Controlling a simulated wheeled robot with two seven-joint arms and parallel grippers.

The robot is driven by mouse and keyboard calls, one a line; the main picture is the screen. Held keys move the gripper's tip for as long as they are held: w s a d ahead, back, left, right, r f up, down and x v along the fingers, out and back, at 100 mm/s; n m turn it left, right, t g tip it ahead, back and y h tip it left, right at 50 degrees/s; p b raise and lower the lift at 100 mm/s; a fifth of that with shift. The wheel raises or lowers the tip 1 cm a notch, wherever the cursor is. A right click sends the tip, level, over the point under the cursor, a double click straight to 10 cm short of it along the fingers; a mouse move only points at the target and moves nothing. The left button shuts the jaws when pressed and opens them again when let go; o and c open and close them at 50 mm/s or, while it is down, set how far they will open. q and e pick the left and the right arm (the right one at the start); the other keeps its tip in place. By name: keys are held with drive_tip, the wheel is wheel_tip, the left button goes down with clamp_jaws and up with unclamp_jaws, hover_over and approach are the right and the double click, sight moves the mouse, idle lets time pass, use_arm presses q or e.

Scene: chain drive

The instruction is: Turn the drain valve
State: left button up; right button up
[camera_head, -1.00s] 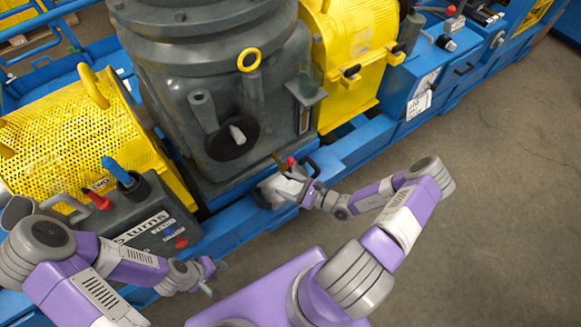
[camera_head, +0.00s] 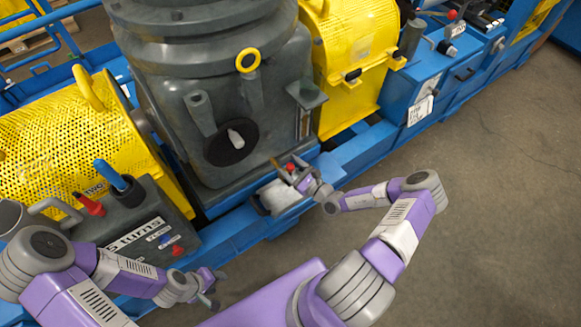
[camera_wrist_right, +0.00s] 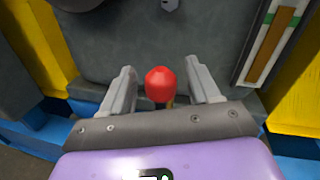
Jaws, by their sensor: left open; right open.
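The drain valve shows as a red knob (camera_head: 290,167) low at the front of the grey gearbox housing (camera_head: 262,120). In the right wrist view the red knob (camera_wrist_right: 160,84) is between the two fingers of my right gripper (camera_wrist_right: 162,86), with a gap on each side. A bit of brass-coloured stem shows below the knob. My right gripper (camera_head: 290,172) is open around the knob, not closed on it. My left gripper (camera_head: 216,281) is open and empty, low at the left, away from the valve.
A grey control box (camera_head: 140,220) with blue and red levers stands at the left. Yellow guards (camera_head: 355,60) flank the housing on both sides. A light-coloured container (camera_head: 280,196) sits below the valve on the blue frame (camera_head: 235,238). Concrete floor (camera_head: 480,200) at the right is clear.

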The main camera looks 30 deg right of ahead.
clamp_jaws()
drive_tip(key=shift+d, duration=0.1)
idle(0.3)
